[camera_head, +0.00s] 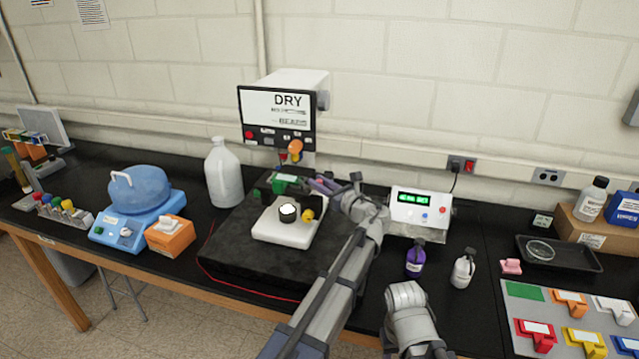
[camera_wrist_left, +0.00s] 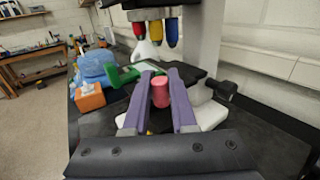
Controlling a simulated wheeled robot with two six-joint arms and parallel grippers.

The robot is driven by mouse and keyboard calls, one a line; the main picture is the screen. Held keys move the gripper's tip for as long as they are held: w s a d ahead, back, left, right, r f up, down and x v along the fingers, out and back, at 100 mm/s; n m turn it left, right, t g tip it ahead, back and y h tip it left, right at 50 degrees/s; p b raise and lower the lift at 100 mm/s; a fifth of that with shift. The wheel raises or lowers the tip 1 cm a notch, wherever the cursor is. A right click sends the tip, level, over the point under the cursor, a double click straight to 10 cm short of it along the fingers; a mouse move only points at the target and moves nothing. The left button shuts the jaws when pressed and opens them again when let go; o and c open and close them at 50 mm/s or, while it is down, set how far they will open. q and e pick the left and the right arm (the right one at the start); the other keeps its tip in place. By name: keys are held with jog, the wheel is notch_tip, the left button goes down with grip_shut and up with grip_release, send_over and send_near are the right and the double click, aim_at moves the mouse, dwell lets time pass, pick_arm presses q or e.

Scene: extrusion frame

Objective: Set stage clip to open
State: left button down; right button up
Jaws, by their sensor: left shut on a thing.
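The microscope has a white base (camera_head: 282,230) and a screen (camera_head: 276,117) reading DRY. A green stage part (camera_head: 287,178) lies at its stage and also shows in the left wrist view (camera_wrist_left: 117,77). A pink-red knob (camera_wrist_left: 160,92) sits between the purple fingers of my left gripper (camera_wrist_left: 158,76), which is shut on it. In the head view my left gripper (camera_head: 322,186) is at the right of the stage, and the knob is hidden. I cannot tell whether the stage clip is open.
Red, yellow and blue objectives (camera_wrist_left: 155,30) hang just above the stage. A white jug (camera_head: 222,172) and a blue centrifuge (camera_head: 139,190) stand left. A display box (camera_head: 421,208), a purple bottle (camera_head: 415,258) and a white bottle (camera_head: 463,268) stand right.

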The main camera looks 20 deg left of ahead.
pick_arm(q)
jog(key=shift+s, duration=0.1)
dwell(0.3)
jog(key=s+m+t+h, duration=0.1)
jog(key=m+t+h, duration=0.1)
jog(key=h, duration=0.1)
jog(key=s+a+m+t+h, duration=0.1)
jog(key=m+t+h, duration=0.1)
jog(key=m+h, duration=0.1)
jog(key=s+m+t+h, duration=0.1)
jog(key=m+t+h, duration=0.1)
jog(key=m+h, duration=0.1)
jog(key=shift+a+t+h, duration=0.25)
jog(key=shift+t+h, duration=0.15)
jog(key=shift+h, duration=0.2)
jog(key=shift+s+a+m+t+h, duration=0.15)
jog(key=shift+m+h, duration=0.45)
jog(key=shift+h, duration=0.35)
jog(key=shift+a+m+t+h, duration=0.15)
jog(key=shift+m+h, duration=0.45)
jog(key=shift+h, duration=0.3)
jog(key=shift+s+a+m+h, duration=0.15)
jog(key=shift+m+h, duration=0.45)
jog(key=shift+h, duration=0.35)
jog(key=shift+m+h, duration=0.3)
jog(key=shift+h, duration=0.2)
jog(key=c, duration=0.7)
grip_release()
